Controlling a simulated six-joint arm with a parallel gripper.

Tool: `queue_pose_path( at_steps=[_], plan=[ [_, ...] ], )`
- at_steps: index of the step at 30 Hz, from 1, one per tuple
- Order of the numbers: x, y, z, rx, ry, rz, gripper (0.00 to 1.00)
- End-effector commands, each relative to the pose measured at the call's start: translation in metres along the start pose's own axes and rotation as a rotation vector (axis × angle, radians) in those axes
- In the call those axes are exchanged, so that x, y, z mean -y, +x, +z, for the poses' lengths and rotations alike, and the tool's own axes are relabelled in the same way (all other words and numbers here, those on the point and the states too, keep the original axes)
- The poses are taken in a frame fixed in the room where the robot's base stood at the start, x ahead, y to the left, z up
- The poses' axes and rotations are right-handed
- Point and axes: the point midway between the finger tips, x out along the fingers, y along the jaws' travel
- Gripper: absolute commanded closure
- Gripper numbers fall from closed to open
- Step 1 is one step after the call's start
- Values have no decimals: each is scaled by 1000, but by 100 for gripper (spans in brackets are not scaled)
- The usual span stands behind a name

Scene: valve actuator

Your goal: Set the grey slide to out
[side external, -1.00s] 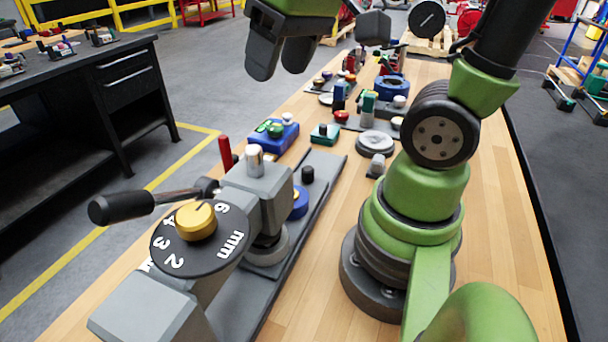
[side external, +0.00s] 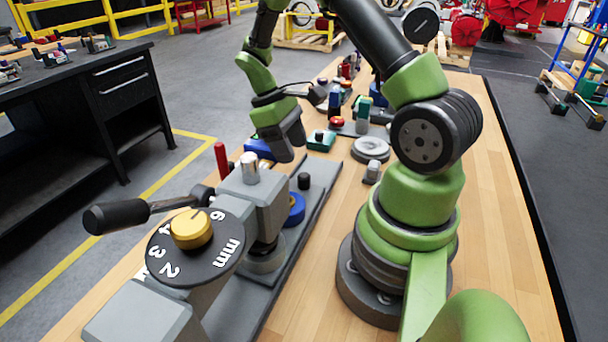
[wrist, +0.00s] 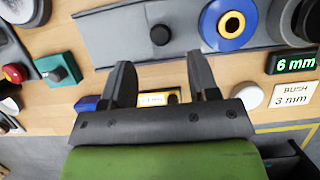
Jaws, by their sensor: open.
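My gripper (side external: 284,150) is open and empty, pointing down above the far end of the grey base plate (side external: 325,172). In the wrist view its two dark fingers (wrist: 159,65) are spread apart, with bare wood and part of a yellow-edged label (wrist: 157,99) showing between them. A small grey piece with a light grey knob (side external: 373,170) sits on the table right of the base plate. It may be the grey slide, but I cannot tell for certain, nor read its position. My gripper is left of that piece and not touching it.
The grey valve body (side external: 262,205) with its lever (side external: 118,215) and yellow-knobbed dial (side external: 192,229) stands in front. A black knob (wrist: 160,35) and blue ring (wrist: 228,42) are on the plate. A teal box (side external: 321,141) and round grey disc (side external: 371,148) are close by.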

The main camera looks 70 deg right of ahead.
Motion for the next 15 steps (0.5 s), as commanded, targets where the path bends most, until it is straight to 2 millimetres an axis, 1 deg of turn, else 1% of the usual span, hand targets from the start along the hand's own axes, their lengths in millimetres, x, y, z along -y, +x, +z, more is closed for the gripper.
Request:
queue_pose_path(
  at_steps=[1, 3, 9, 12, 15],
  plan=[
    [0, 11, 1, 7, 1, -4, 45],
    [1, 25, 1, 7, 1, -4, 45],
    [1, 58, 1, 5, 2, -3, 45],
    [0, 68, 1, 3, 2, -2, 45],
    [0, 73, 0, 0, 2, -1, 45]
  ],
)
